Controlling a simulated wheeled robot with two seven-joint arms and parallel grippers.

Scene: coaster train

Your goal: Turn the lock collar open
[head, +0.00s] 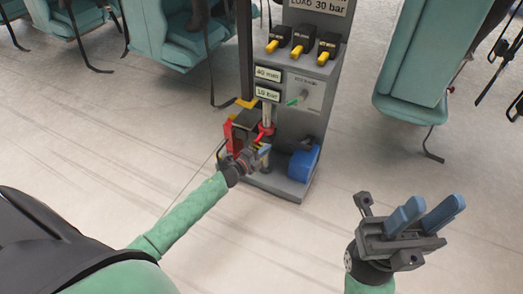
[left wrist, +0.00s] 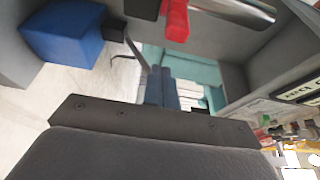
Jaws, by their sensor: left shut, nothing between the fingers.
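A red collar (head: 266,129) sits around an upright metal cylinder (head: 267,112) on the front of the grey machine. A red tab also shows in the left wrist view (left wrist: 176,20), at the top beside the shiny cylinder. My left gripper (head: 263,152) is just below the collar at the machine's front. Its blue fingers (left wrist: 161,88) are together with nothing between them. The red tab appears beyond the fingertips; I cannot tell whether they touch. My right gripper (head: 428,213) is at the lower right, with its blue fingers apart and empty.
The grey machine (head: 315,95) carries several yellow-tipped black levers, small gauge labels and a green-tipped knob (head: 297,100). A red part (head: 229,133) stands left of the collar. Teal seats (head: 418,65) stand around; floor in front is clear.

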